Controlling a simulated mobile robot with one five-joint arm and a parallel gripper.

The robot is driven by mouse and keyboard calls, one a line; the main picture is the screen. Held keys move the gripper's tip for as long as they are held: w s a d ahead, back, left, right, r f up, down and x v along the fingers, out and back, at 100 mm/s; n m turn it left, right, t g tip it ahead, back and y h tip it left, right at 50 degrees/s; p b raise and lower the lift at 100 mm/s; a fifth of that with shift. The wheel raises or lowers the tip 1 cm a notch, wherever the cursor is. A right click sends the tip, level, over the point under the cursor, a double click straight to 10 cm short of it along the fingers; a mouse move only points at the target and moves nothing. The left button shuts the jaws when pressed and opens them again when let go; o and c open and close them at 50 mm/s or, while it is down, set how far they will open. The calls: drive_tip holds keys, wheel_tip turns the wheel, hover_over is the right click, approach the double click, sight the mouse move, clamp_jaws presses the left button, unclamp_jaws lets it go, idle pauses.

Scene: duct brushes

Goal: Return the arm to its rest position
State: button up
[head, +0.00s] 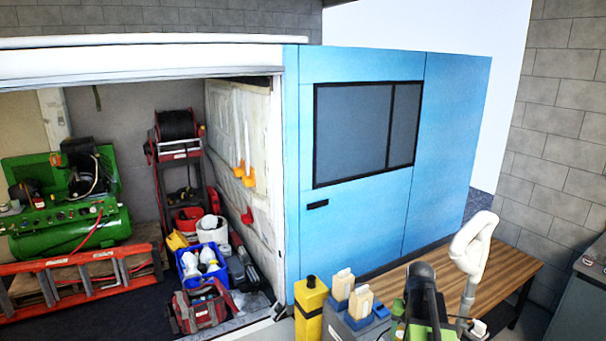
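I cannot make out my gripper or its fingers anywhere in the head view. At the lower right, a dark rounded part with a green piece (422,300) and a white looped part on a grey post (470,250) rise in front of a wooden table. I cannot tell whether either belongs to my arm. No duct brush can be clearly made out.
A wooden-topped table (508,272) stands at the right, by a block wall. A yellow container (310,312) stands near the bottom middle. A blue van (350,225) is behind. Its open bay holds a green compressor (70,232), a blue crate (190,271) and a red bag (186,315).

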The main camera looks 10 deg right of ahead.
drive_tip(key=a+f+n+b, duration=0.3)
drive_tip(key=a+f+b, duration=0.1)
drive_tip(key=a, duration=1)
drive_tip(key=s+a+f+n+b, duration=0.1)
drive_tip(key=a+f+n+b, duration=0.2)
drive_tip(key=a+f, duration=0.4)
drive_tip(key=a+b, duration=0.1)
drive_tip(key=a, duration=0.6)
drive_tip(key=shift+n+b, duration=0.3)
drive_tip(key=shift+n, duration=0.1)
